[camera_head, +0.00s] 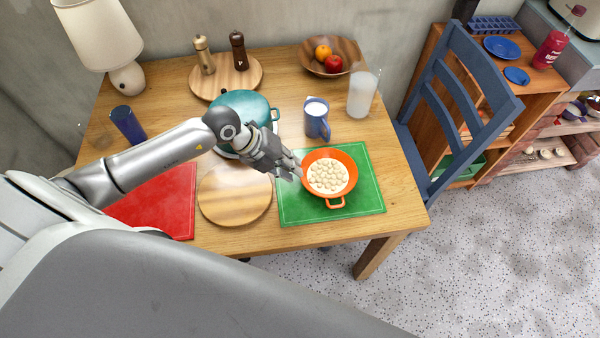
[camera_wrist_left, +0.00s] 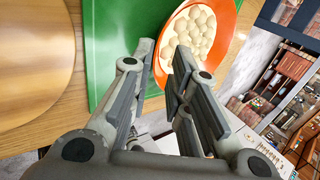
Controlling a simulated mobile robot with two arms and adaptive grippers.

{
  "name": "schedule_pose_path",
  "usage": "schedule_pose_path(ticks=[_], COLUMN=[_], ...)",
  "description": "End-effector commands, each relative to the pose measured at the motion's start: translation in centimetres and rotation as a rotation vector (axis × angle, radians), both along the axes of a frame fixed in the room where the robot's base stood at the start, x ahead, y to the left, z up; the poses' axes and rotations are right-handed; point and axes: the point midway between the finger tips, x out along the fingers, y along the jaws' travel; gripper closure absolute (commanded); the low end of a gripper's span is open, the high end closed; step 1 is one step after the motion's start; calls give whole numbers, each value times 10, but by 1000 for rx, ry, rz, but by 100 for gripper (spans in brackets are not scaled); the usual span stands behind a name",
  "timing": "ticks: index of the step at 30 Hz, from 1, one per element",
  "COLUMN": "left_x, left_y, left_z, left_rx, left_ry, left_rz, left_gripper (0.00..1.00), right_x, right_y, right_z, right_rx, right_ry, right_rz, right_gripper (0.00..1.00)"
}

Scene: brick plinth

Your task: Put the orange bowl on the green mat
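The orange bowl (camera_head: 342,160) holds several pale round pieces and sits upright on the green mat (camera_head: 291,209), towards the mat's upper middle. Its small handle points to the near side. My left gripper (camera_head: 296,171) is at the bowl's left rim, above the mat. In the left wrist view, the fingers (camera_wrist_left: 164,52) are apart, with part of the orange bowl's rim (camera_wrist_left: 228,28) showing between and beyond the tips. I cannot tell whether a finger touches the rim. The green mat (camera_wrist_left: 107,50) also shows there. My right gripper is not in view.
A round wooden board (camera_head: 235,202) and a red mat (camera_head: 165,205) lie left of the green mat. A blue mug (camera_head: 315,122), a teal pot (camera_head: 240,107) and a frosted glass (camera_head: 362,95) stand behind. A blue chair (camera_head: 455,110) stands at the right.

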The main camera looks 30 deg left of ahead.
Motion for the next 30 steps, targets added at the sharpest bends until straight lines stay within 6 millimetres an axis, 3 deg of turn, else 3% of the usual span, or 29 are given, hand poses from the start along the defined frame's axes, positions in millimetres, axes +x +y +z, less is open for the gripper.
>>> schedule_pose_path(ticks=[10,30], left_x=[-16,-17], left_y=[23,24], left_z=[39,44], left_rx=[0,-1], left_ry=[1,1], left_rz=[1,0], left_gripper=[83,83], right_x=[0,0], right_y=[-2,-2], right_z=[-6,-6], right_rx=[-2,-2], right_ry=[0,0], right_rz=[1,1], right_gripper=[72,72])
